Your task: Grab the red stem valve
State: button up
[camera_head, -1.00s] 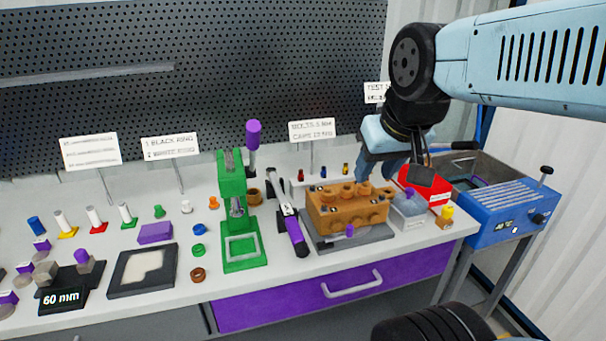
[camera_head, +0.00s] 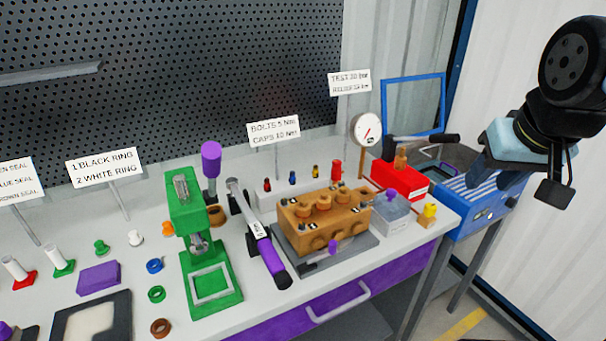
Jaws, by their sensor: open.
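Several small coloured pieces stand in a pale rack behind the brown pump block (camera_head: 345,212). A small red-topped piece (camera_head: 267,186) is at the rack's left end, and a larger red piece (camera_head: 336,169) stands at its right end. I cannot tell which is the red stem valve; their stems are too small or hidden. My gripper (camera_head: 497,180) is open and appears empty. It hangs at the right, in front of the blue bench unit in the picture, well apart from the rack and pump block.
A red box (camera_head: 399,182), a pressure gauge (camera_head: 366,129) and a grey translucent box (camera_head: 389,215) stand right of the pump block. The blue unit (camera_head: 478,203) is beyond the bench's right end.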

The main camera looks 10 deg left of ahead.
aim_at(267, 184)
jog(key=z, duration=0.35)
jog(key=k, duration=1.1)
jog(key=u, duration=1.4)
jog(key=i, duration=1)
